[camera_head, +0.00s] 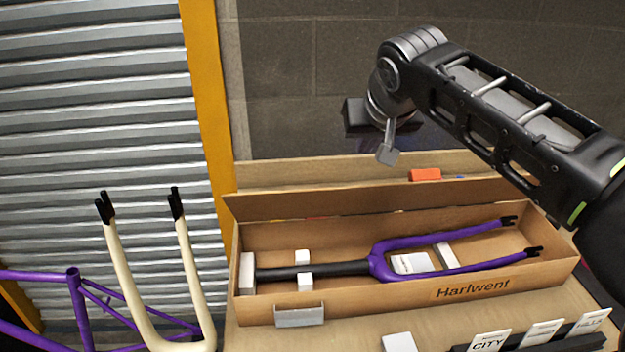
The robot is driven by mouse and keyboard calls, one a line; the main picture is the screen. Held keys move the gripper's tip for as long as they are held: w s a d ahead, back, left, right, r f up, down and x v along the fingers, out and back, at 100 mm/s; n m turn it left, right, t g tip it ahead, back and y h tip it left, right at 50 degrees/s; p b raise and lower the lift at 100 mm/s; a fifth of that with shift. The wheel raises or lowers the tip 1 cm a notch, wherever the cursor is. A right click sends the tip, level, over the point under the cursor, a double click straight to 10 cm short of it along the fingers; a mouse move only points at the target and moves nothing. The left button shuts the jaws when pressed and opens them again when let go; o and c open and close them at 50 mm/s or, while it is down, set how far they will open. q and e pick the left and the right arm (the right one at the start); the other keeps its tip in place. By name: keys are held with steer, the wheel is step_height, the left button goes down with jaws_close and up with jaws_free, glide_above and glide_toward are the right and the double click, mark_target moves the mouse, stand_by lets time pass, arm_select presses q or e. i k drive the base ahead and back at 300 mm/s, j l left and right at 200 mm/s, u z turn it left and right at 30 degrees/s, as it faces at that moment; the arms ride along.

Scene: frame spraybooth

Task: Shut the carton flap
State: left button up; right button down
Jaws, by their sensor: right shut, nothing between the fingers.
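The carton (395,285) is a long brown box marked "Harlwent" on its front wall. It stands open on the bench. Its flap (330,202) stands up along the back edge. Inside lies a purple fork (400,262) with a dark steerer, with white blocks around it. My right gripper (387,154) is shut and empty, pointing down above and behind the raised flap, and looks apart from it. My left gripper is out of view.
A board (300,172) with an orange block (425,175) on it is behind the flap. Label cards (489,341) stand at the front right. A cream fork (130,270) and a purple frame (60,278) are at the left, before a shutter. The wall behind is grey.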

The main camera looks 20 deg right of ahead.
mark_target(426, 189)
steer(key=k, duration=1.5)
